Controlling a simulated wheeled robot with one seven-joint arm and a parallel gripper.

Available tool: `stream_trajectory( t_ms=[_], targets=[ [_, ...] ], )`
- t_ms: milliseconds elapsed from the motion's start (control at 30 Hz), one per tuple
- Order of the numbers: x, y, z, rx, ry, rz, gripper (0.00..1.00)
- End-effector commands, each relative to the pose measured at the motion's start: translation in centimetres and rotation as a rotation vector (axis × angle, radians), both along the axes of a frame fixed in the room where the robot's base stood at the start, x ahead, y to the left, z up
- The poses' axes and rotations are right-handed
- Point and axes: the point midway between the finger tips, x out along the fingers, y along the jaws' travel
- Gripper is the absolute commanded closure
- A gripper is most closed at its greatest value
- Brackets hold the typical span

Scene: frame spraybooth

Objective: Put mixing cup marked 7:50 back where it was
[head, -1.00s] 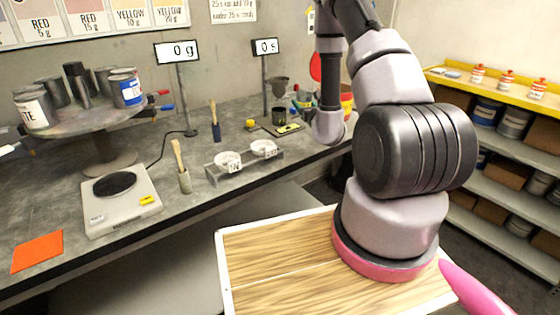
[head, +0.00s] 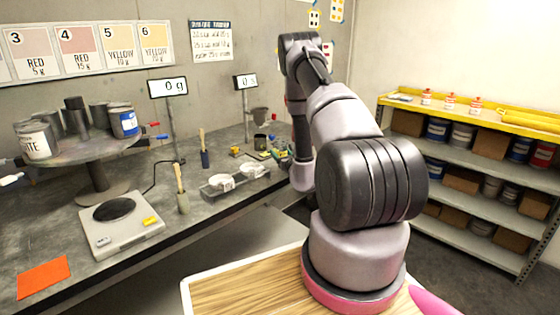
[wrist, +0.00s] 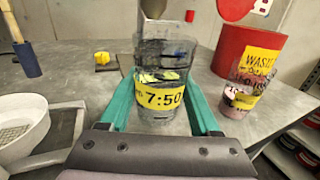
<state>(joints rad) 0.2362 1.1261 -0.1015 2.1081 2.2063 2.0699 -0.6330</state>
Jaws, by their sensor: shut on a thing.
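The mixing cup marked 7:50 (wrist: 160,98) is a clear cup with a yellow label, upright in the wrist view. My gripper (wrist: 160,82) has its teal fingers on both sides of it and is shut on it. I cannot tell whether the cup's base touches the bench. In the head view, my arm hides the gripper and this cup. Another clear cup (wrist: 247,85) with a yellow label and pinkish contents stands to the right in the wrist view, apart from my gripper.
A red waste bucket (wrist: 245,50) stands behind the second cup. A white cup (wrist: 20,125) is close on the left. In the head view, white cups (head: 222,184) sit in a low holder, near a scale (head: 120,224) and a turntable of cans (head: 75,153). Shelves (head: 470,158) line the right.

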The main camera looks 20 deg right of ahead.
Motion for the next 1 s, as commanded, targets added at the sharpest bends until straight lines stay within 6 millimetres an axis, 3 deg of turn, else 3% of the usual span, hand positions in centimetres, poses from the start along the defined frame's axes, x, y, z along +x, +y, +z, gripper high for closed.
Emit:
stream_trajectory(
  t_ms=[100, 200, 567, 600, 667, 1000],
  targets=[
    [0.0, 0.0, -2.1, 0.0, 0.003, 0.001, 0.95],
    [-0.1, 0.0, -2.8, 0.0, 0.002, 0.0, 0.95],
    [0.0, 0.0, -3.1, 0.001, 0.001, -0.001, 0.95],
    [0.0, 0.0, -3.2, 0.001, 0.0, -0.001, 0.33],
    [0.0, 0.0, -3.1, 0.001, 0.0, -0.001, 0.1],
    [0.0, 0.0, -3.0, 0.0, 0.0, 0.0, 0.07]
  ],
)
